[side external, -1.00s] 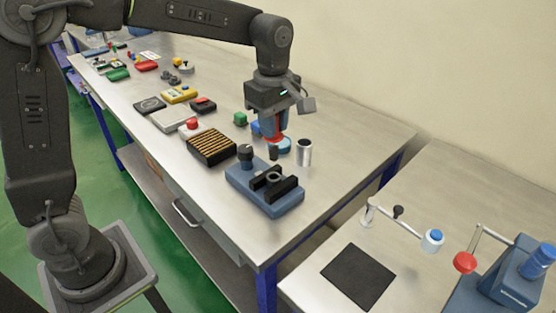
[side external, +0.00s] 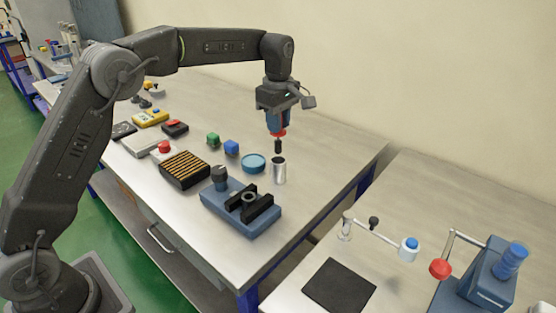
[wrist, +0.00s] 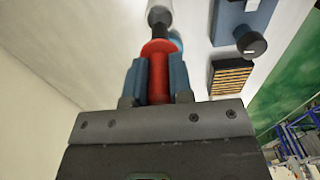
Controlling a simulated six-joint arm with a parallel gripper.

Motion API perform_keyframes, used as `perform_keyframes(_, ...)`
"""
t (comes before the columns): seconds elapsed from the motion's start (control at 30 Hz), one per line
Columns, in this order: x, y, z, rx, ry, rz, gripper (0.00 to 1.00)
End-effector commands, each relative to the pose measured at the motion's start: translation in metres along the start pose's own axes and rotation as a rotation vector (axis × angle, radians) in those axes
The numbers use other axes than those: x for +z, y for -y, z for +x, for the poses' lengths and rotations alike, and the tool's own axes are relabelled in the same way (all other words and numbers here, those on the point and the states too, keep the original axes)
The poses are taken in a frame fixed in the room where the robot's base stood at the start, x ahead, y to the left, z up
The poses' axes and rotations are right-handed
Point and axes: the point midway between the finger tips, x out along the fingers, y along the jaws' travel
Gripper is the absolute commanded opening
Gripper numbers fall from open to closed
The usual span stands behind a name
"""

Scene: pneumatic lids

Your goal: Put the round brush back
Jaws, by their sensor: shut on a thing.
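The round brush has a red handle (wrist: 158,72) and a black lower end (side external: 278,146). My gripper (side external: 278,124) is shut on the red handle and holds the brush upright, black end down. In the wrist view the handle sits between my two blue fingers. A silver cup (side external: 279,171) stands on the bench directly below the brush. The brush's black end appears just above the cup's rim, apart from it.
A light blue round dish (side external: 253,163) lies left of the cup. A blue fixture with black jaws (side external: 240,207) stands in front. A black slotted box (side external: 184,169) is beyond it.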

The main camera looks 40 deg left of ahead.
Motion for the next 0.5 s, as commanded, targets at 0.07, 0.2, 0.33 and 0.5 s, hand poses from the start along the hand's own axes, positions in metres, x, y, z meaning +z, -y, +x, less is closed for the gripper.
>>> perform_keyframes(0.07,0.0,0.0,0.015,-0.002,0.0,0.0,0.0)
perform_keyframes(0.2,0.0,0.0,0.031,0.001,0.0,0.0,0.0)
perform_keyframes(0.33,0.0,0.0,0.04,0.001,0.0,0.0,0.0)
perform_keyframes(0.5,0.0,0.001,0.064,-0.002,0.0,0.0,0.0)
